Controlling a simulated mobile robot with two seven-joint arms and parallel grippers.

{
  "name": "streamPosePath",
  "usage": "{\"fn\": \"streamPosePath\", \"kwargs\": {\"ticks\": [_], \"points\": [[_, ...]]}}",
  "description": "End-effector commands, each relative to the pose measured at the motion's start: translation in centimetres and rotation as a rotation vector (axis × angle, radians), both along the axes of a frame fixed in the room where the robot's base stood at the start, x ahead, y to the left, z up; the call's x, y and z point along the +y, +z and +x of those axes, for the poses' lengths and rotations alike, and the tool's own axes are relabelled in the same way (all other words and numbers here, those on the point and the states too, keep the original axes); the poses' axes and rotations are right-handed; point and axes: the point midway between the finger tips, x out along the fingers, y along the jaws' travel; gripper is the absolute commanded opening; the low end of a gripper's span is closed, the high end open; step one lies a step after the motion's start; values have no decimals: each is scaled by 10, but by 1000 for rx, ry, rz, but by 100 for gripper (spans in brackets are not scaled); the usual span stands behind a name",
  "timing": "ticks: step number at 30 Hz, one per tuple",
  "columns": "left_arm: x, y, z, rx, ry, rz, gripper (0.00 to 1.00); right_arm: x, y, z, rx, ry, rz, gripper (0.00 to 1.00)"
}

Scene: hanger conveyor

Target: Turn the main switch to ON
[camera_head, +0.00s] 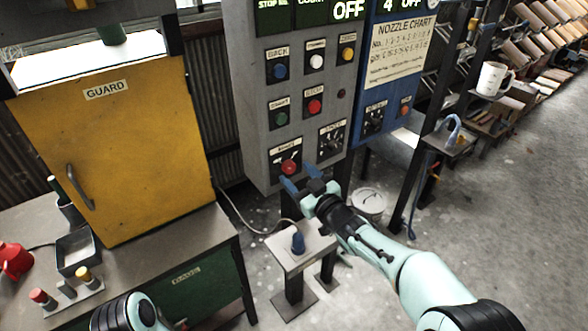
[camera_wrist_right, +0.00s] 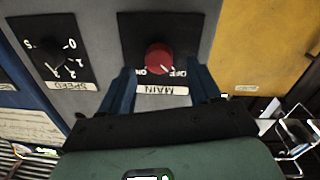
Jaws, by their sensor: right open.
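The main switch is a red round knob (camera_head: 290,167) low on the grey control panel (camera_head: 262,140). In the right wrist view the knob (camera_wrist_right: 159,57) sits on a black plate with ON, OFF and MAIN lettering upside down. A small pale mark on it appears to lie toward OFF. My right gripper (camera_head: 299,178) is open just in front of the switch. Its blue fingers (camera_wrist_right: 162,82) are spread either side of the MAIN label, and the knob shows between and beyond them, apparently untouched. My left gripper is out of view; only part of that arm shows at bottom left.
The speed dial (camera_head: 332,138) is right of the main switch, and red and green buttons sit above. A panel display (camera_head: 348,10) reads OFF. A small stand (camera_head: 303,252) with a blue knob is below my right gripper. The yellow guard (camera_head: 115,150) stands left.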

Motion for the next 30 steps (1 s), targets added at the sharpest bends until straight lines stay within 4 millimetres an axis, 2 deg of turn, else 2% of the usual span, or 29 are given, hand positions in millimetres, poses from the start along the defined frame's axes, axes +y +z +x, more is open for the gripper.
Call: {"fn": "streamPosePath", "kwargs": {"ticks": [6, 16, 17, 21, 22, 30], "points": [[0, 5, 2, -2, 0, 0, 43, 12, 0, 18, 1, 0, -2, 63], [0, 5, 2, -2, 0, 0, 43, 13, 0, 21, 1, -1, 0, 63], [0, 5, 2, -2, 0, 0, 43, 13, 0, 20, 1, -1, 0, 56], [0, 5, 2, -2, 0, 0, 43, 13, 0, 20, 1, -1, 0, 11], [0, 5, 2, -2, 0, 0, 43, 13, 0, 20, 1, -1, 0, 6], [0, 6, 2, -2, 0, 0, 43, 12, 0, 21, 13, -2, 17, 7]]}}
